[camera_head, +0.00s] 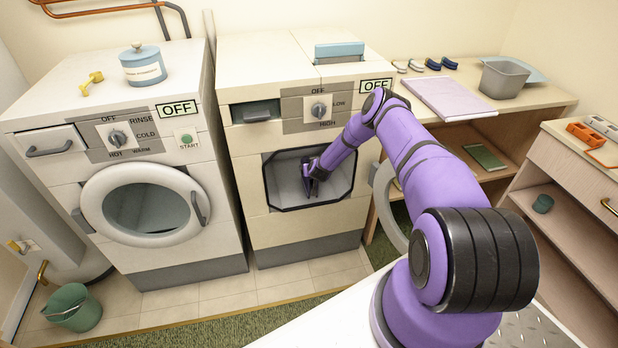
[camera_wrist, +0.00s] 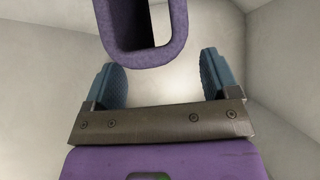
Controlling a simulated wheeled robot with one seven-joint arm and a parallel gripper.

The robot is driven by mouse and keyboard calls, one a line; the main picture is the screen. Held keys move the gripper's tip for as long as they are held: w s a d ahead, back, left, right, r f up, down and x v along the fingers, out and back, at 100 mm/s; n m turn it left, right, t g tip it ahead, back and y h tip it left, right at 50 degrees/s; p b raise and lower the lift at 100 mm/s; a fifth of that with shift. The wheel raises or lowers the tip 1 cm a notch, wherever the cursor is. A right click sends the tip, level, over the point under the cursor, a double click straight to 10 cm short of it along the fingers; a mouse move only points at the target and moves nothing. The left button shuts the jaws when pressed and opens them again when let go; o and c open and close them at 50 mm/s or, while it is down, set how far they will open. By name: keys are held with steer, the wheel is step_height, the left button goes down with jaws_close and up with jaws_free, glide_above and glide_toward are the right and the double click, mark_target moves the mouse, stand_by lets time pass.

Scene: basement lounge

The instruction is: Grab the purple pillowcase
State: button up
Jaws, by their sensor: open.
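A purple, cloth-textured piece (camera_wrist: 124,55), which looks like the pillowcase, hangs into the top of the wrist view. It has a rounded lower edge and a dark opening. My gripper (camera_wrist: 155,75) is open, with its blue pads apart on either side below it. The piece's lower edge lies near the left pad; I cannot tell whether they touch. In the head view my gripper (camera_head: 311,183) reaches into the open dryer (camera_head: 285,203), and no pillowcase can be made out inside.
Pale walls surround my gripper closely. The open dryer door (camera_head: 386,205) stands at the opening's right side. A washer (camera_head: 150,265) with its round door stands left. A table (camera_head: 545,100) at right holds a lilac mat (camera_head: 447,97) and a grey bin (camera_head: 503,78).

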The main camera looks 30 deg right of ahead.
steer(key=shift+x, duration=1.5)
steer(key=shift+r, duration=0.1)
steer(key=c, duration=1.3)
